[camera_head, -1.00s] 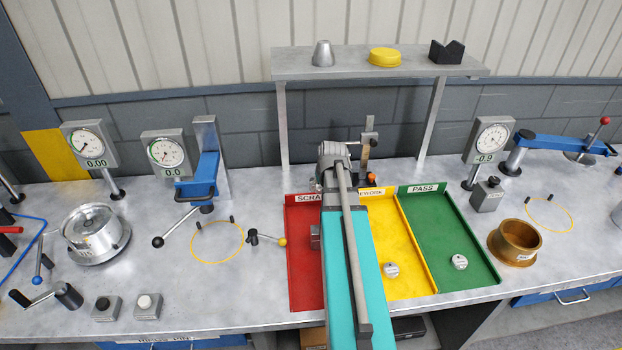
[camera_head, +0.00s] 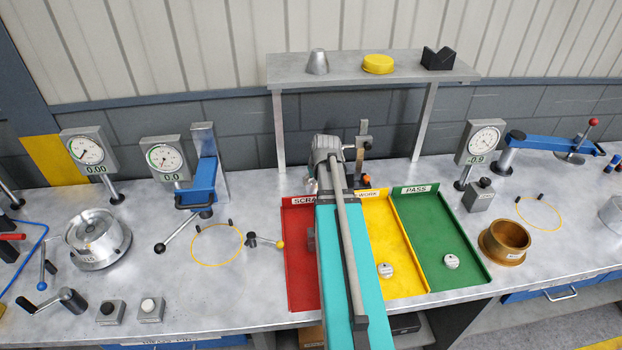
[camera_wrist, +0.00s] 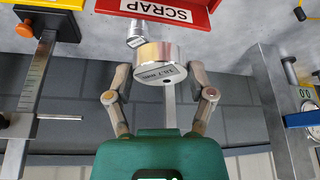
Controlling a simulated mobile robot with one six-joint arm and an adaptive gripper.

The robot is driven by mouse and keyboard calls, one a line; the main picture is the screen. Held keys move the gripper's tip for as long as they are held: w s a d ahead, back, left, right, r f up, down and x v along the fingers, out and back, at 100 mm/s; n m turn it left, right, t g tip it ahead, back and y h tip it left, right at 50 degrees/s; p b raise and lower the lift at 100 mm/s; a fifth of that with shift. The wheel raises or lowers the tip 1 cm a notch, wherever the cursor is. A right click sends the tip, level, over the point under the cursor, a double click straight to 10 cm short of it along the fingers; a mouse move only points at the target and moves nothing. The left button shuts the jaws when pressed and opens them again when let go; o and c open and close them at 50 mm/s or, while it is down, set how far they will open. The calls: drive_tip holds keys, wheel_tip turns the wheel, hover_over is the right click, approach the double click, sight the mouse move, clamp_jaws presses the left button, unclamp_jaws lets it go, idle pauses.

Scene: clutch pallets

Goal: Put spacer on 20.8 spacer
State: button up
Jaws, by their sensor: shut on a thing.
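In the wrist view my gripper (camera_wrist: 160,80) is shut on a round silver metal spacer (camera_wrist: 152,54), with a finger on each side. Its face carries a small printed mm marking that I cannot read surely. A smaller silver metal piece (camera_wrist: 137,36) shows just beyond it, near the SCRAP tray; I cannot tell whether they touch. Two small silver marked discs lie in the trays in the head view: one in the yellow tray (camera_head: 385,270), one in the green tray (camera_head: 451,261). I cannot read 20.8 on any of them. My arm hides the gripper in the head view.
The red SCRAP tray (camera_head: 300,250) lies partly under my arm. A height gauge post (camera_head: 361,150) stands close behind the trays, below a grey shelf (camera_head: 370,68). Yellow circle (camera_head: 217,244) is bare.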

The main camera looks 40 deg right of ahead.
drive_tip(key=shift+a+r+p, duration=0.15)
drive_tip(key=shift+r+p, duration=0.15)
drive_tip(key=shift+r, duration=0.35)
drive_tip(key=shift+w+f, duration=0.1)
drive_tip(key=shift+w, duration=0.05)
drive_tip(key=w+d+f+b, duration=0.2)
drive_tip(key=w+f+b, duration=0.1)
drive_tip(key=w+d+f+b, duration=0.3)
drive_tip(key=w, duration=0.1)
drive_tip(key=w+d+f+b, duration=0.3)
drive_tip(key=shift+w, duration=0.2)
idle(0.3)
drive_tip(key=shift+w+d+f+b, duration=0.3)
drive_tip(key=shift+w+f+b, duration=0.05)
drive_tip(key=shift+f+b, duration=1.6)
drive_tip(key=shift+b, duration=0.1)
drive_tip(key=shift+f, duration=0.15)
